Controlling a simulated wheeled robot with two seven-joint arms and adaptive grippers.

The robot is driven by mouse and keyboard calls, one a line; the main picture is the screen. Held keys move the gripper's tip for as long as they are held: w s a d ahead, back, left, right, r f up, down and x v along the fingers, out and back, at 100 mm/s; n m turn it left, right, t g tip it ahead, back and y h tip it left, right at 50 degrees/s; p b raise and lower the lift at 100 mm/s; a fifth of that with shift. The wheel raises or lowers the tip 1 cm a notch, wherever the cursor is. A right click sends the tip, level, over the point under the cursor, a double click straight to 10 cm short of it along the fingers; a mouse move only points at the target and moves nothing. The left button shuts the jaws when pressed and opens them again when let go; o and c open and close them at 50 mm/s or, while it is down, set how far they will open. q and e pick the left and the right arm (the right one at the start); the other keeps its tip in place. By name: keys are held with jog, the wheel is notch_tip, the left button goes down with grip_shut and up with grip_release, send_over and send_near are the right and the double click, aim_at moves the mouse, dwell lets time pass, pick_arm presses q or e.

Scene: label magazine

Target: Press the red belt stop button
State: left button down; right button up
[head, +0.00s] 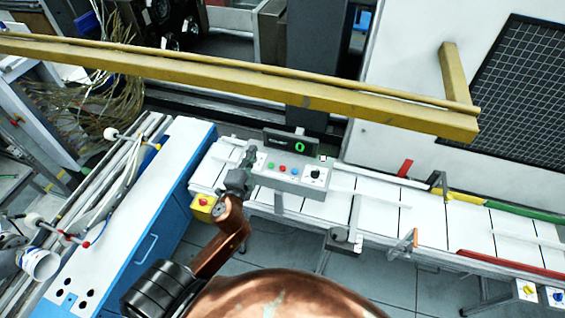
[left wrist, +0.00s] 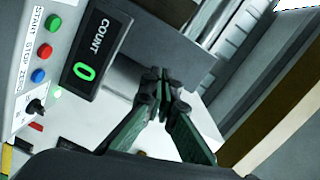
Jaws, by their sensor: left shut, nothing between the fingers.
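The red button (head: 282,168) sits on a light grey control box (head: 301,186), between a green button (head: 270,165) and a blue button (head: 293,170). In the left wrist view the red button (left wrist: 45,51) shows clearly beside the STOP label. My left gripper (head: 250,154) is shut and empty at the left end of the box. In the left wrist view its fingertips (left wrist: 161,75) are together, to the right of the red button and apart from it. My right gripper is not in view.
A black COUNT display (head: 291,143) reading 0 stands behind the buttons. A black knob (head: 315,174) is at the box's right. A yellow box with a red top (head: 203,201) is mounted at the conveyor's left end. A yellow beam (head: 250,92) crosses the upper view.

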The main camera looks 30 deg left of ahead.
pick_arm(q)
jog(key=w+d+r+m+t+h, duration=0.1)
jog(key=d+r+m+t+h, duration=0.15)
jog(key=r, duration=0.25)
jog(key=w+d+r+m+t+h, duration=0.1)
jog(key=w+d+r+m, duration=0.1)
jog(key=d+r+m, duration=0.3)
jog(key=w+d+r+m+g+h, duration=0.25)
jog(key=d+m+h, duration=0.9)
jog(key=m, duration=0.65)
notch_tip(320, 180, down, 10)
jog(key=w+m+g+y, duration=0.1)
jog(key=w+m+g, duration=0.2)
jog(key=m+g, duration=0.3)
jog(key=w+a+f+m+g+y, duration=0.2)
jog(key=a+f+m+y, duration=0.2)
jog(key=a, duration=0.9)
notch_tip(320, 180, down, 4)
jog(key=y, duration=0.2)
jog(key=shift+a+r+m+y+p, duration=0.2)
jog(key=shift+a+m+y+p, duration=0.1)
jog(key=shift+m, duration=0.05)
jog(key=shift+f, duration=0.1)
